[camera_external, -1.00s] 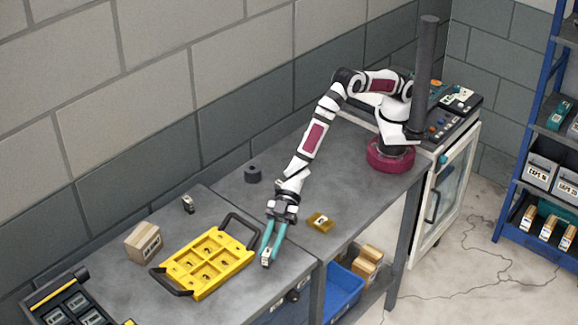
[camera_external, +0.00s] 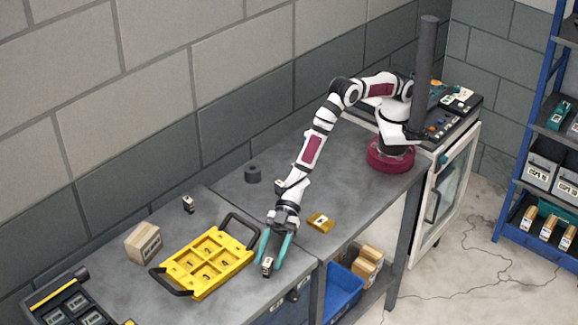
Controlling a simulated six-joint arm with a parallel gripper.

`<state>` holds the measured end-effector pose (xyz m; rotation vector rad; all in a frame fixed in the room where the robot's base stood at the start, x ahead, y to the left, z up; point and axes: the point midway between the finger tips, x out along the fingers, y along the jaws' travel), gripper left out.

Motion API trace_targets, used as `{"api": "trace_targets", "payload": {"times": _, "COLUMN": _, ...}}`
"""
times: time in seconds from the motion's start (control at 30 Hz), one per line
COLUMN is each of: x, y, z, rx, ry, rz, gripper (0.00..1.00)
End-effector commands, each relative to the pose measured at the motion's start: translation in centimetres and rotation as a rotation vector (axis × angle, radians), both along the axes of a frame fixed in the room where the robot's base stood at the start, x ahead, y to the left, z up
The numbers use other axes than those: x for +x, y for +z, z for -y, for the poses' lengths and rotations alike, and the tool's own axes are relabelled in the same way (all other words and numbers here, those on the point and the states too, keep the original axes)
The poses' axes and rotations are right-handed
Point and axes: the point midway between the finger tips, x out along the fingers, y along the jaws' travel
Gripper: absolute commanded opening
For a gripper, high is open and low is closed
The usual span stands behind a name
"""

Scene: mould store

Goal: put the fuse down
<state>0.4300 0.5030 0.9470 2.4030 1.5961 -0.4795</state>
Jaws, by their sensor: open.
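The fuse (camera_external: 267,267) is a small pale block with dark marks. It stands on the grey workbench near the front edge, right of the yellow tray (camera_external: 207,264). My gripper (camera_external: 268,261) has its two teal fingers spread apart, pointing down at the bench around the fuse. The jaws are open and I see a gap between the fingers and the fuse. A similar small block (camera_external: 188,204) stands further back on the bench, behind the tray.
A wooden block (camera_external: 143,243) stands left of the yellow tray. A black case (camera_external: 72,309) is at the lower left. A mustard piece (camera_external: 321,222) and a dark cylinder (camera_external: 252,173) are on the bench. A blue bin (camera_external: 343,288) is below the bench.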

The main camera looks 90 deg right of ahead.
Motion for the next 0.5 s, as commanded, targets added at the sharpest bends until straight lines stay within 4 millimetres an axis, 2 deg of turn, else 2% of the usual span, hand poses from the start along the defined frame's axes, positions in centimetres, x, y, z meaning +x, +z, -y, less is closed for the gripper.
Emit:
{"api": "trace_targets", "payload": {"times": 0.13, "x": -0.6, "y": 1.0, "z": 1.8, "rx": 0.000, "ry": -0.001, "rz": 0.000, "gripper": 0.54}}
{"api": "trace_targets", "payload": {"times": 0.4, "x": -3.3, "y": 3.8, "z": 7.9, "rx": 0.000, "ry": -0.002, "rz": 0.000, "gripper": 0.54}}
{"api": "trace_targets", "payload": {"times": 0.5, "x": -3.9, "y": 4.4, "z": 9.4, "rx": 0.001, "ry": -0.002, "rz": 0.001, "gripper": 0.54}}
